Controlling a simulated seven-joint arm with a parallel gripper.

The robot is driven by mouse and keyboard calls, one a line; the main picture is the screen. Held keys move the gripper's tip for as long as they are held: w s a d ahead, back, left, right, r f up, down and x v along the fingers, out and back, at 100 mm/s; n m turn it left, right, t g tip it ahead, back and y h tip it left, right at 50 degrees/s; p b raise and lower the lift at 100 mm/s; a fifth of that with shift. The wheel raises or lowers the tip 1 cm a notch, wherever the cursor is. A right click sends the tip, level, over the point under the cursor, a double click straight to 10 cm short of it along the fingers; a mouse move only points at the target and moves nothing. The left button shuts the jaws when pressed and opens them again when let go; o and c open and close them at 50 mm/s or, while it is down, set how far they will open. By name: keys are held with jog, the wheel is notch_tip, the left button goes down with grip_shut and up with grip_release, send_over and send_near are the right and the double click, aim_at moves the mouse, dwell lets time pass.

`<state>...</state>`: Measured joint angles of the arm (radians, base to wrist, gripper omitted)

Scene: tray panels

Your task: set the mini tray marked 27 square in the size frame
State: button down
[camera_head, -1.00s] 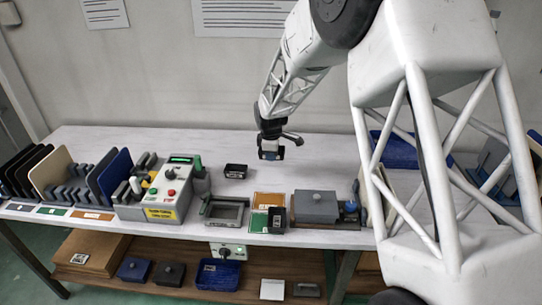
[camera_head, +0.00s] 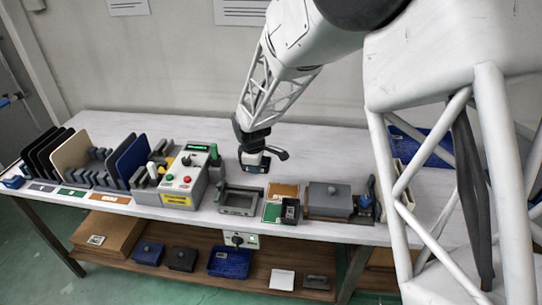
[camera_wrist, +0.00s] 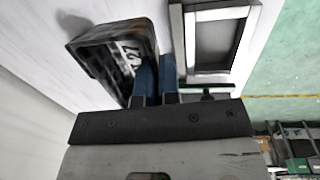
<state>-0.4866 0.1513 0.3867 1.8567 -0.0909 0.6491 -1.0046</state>
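The mini tray marked 27 (camera_wrist: 118,58) is small and dark, with a white label reading 27, and lies on the white bench at upper left in the wrist view, slightly blurred. My gripper (camera_wrist: 156,62) has two blue fingers with a narrow gap between them, at the tray's labelled side wall; whether they touch it I cannot tell. In the head view my gripper (camera_head: 254,168) is low over the bench and hides most or all of the tray. The grey size frame (camera_head: 239,201) lies empty, just in front; it also shows in the wrist view (camera_wrist: 178,40).
Left of the size frame stands a grey control box (camera_head: 186,178) with buttons. Right of it lie green and orange panels (camera_head: 281,204) with a small black tray (camera_head: 290,211), then a grey lidded block (camera_head: 329,200). The bench behind is mostly clear.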

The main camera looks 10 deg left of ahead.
jog(key=s+a, duration=0.4)
jog(key=s, duration=0.5)
jog(key=shift+s+a+f, duration=0.25)
jog(key=shift+a+f, duration=0.1)
jog(key=shift+f, duration=0.3)
jog(key=shift+f, duration=3.15)
